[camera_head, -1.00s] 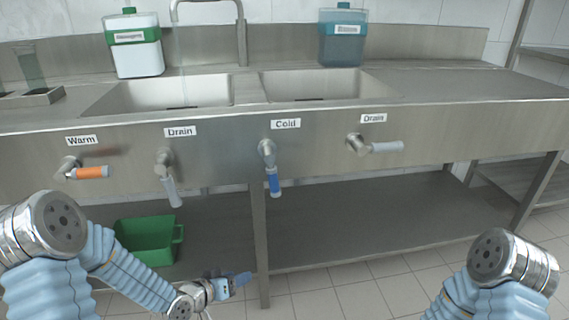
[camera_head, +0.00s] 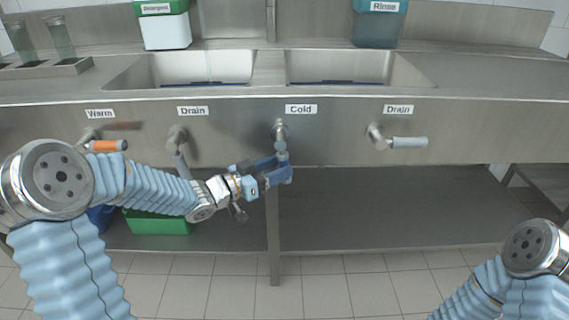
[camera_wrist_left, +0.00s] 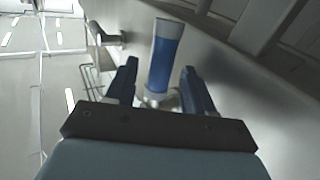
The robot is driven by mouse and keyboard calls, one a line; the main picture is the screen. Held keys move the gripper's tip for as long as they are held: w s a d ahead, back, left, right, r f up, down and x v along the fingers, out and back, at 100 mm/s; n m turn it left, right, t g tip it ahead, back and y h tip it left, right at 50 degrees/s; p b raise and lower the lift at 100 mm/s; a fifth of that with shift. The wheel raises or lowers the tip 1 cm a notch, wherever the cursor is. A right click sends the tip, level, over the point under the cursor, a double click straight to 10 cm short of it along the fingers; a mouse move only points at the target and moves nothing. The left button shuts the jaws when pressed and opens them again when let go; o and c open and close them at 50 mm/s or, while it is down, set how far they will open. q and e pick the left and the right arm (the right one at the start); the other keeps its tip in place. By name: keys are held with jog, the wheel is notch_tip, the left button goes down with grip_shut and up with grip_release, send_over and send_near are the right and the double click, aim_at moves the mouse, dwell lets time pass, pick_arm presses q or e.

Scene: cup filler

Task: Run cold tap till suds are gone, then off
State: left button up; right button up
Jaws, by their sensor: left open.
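The cold tap (camera_head: 280,130) sits on the sink front under the "Cold" label, and its blue handle points down. My left gripper (camera_head: 284,170) is at this handle, its blue fingers open and partly hiding it. In the left wrist view the blue handle (camera_wrist_left: 167,48) stands in the gap between the open fingertips (camera_wrist_left: 160,78), with space on both sides. The left basin (camera_head: 185,70) and right basin (camera_head: 345,68) show dark strips low inside; I cannot make out suds. My right gripper is out of view; only the right arm shows at lower right.
The orange warm handle (camera_head: 107,146) points right. The left drain handle (camera_head: 181,163) hangs down beside my left arm; the right drain handle (camera_head: 408,142) points right. A green bin (camera_head: 158,222) stands on the lower shelf. Detergent (camera_head: 166,28) and rinse (camera_head: 377,25) containers stand behind.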

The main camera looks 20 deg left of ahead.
pick_arm(q)
jog(key=shift+x, duration=1.3)
grip_shut()
